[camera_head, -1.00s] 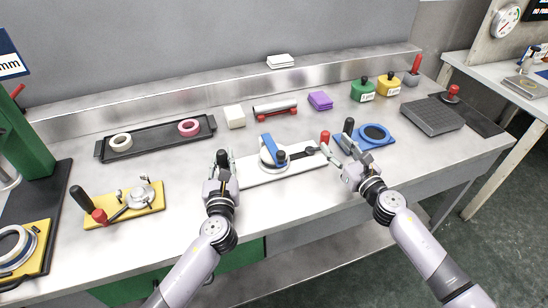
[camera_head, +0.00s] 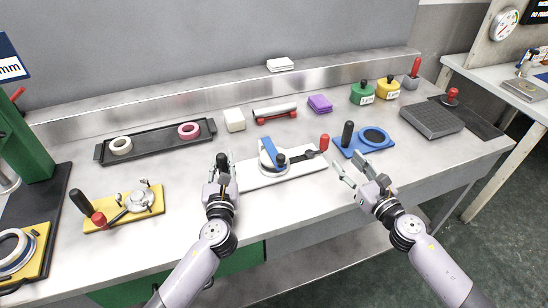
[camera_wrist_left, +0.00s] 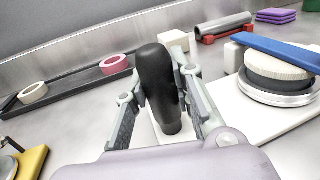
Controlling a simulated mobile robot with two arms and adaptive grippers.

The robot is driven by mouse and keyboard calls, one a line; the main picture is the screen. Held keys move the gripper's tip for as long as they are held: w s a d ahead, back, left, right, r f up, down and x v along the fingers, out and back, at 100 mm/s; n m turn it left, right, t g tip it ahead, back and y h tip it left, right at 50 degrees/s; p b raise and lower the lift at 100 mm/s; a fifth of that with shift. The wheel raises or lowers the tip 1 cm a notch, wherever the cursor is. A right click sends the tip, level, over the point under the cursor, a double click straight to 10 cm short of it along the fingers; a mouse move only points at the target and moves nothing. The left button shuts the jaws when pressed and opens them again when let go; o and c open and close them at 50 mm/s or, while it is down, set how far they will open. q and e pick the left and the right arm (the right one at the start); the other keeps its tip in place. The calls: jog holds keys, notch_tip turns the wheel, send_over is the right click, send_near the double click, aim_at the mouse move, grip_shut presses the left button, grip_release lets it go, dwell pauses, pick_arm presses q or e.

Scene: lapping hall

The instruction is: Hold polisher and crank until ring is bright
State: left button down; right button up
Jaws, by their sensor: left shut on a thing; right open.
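The polisher fixture has a white base plate (camera_head: 300,174), a blue bar (camera_head: 269,151) across a round pad and silver disc, and a crank with a red knob (camera_head: 323,143) at its right end. The blue bar (camera_wrist_left: 280,50) and pale pad (camera_wrist_left: 276,68) also show in the left wrist view. My left gripper (camera_head: 222,165) is shut on an upright black handle (camera_wrist_left: 158,85) at the plate's left end. My right gripper (camera_head: 350,178) is open and empty, in front and right of the red knob, apart from it. The ring's face is hidden under the pad, so its brightness cannot be told.
A blue fixture (camera_head: 349,152) with a black handle stands just right of the crank. A yellow fixture (camera_head: 98,222) is at left. A black tray (camera_head: 160,146) with two rings lies behind. A dark grey block (camera_head: 430,118) is at right. The bench front is clear.

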pick_arm(q)
jog(key=c, duration=1.3)
grip_release()
